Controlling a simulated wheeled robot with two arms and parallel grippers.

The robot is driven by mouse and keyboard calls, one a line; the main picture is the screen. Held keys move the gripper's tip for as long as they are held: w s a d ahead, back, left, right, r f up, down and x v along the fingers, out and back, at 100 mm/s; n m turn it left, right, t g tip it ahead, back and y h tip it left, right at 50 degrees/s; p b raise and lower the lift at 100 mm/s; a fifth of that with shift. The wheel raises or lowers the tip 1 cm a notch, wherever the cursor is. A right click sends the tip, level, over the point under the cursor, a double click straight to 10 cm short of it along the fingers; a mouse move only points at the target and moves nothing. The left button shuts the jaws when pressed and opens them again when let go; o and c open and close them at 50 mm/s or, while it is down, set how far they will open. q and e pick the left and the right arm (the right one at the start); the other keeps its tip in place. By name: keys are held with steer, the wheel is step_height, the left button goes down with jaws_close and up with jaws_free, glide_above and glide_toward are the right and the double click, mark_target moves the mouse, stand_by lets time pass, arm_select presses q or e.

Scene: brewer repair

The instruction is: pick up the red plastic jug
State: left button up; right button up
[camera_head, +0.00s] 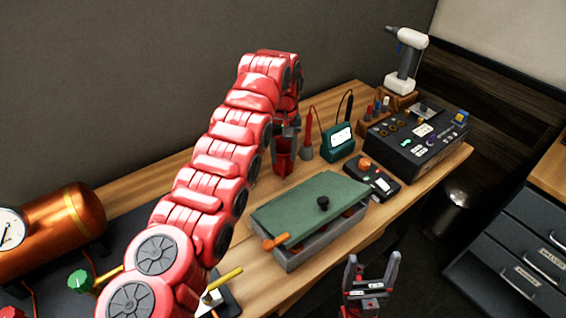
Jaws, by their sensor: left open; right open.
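The red plastic jug (283,161) stands on the wooden workbench near its back edge, and my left arm partly hides it. My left gripper (286,131) points down at the jug's top, with its dark fingers overlapping the jug in the picture. The gripper is open, and I cannot tell whether its fingers touch the jug or straddle it. My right gripper (371,270) is open and empty, low in the view in front of the bench.
A green-lidded grey box (312,207) is on the bench in front of the jug. A teal meter (339,143) with probes stands right of it. A black control box (416,139) and a white drill-like tool (405,60) are farther right. A copper tank (56,230) lies left.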

mark_target(284, 168)
arm_select(q)
step_height(284, 168, down, 2)
steer(key=shift+s+f+p, duration=0.1)
steer(key=shift+p, duration=0.25)
steer(key=shift+f+p, duration=0.45)
step_height(284, 168, down, 4)
steer(key=shift+r+p, duration=0.25)
steer(key=shift+p, duration=0.6)
steer(key=shift+w+f, duration=0.2)
steer(key=shift+f, duration=0.25)
jaws_close()
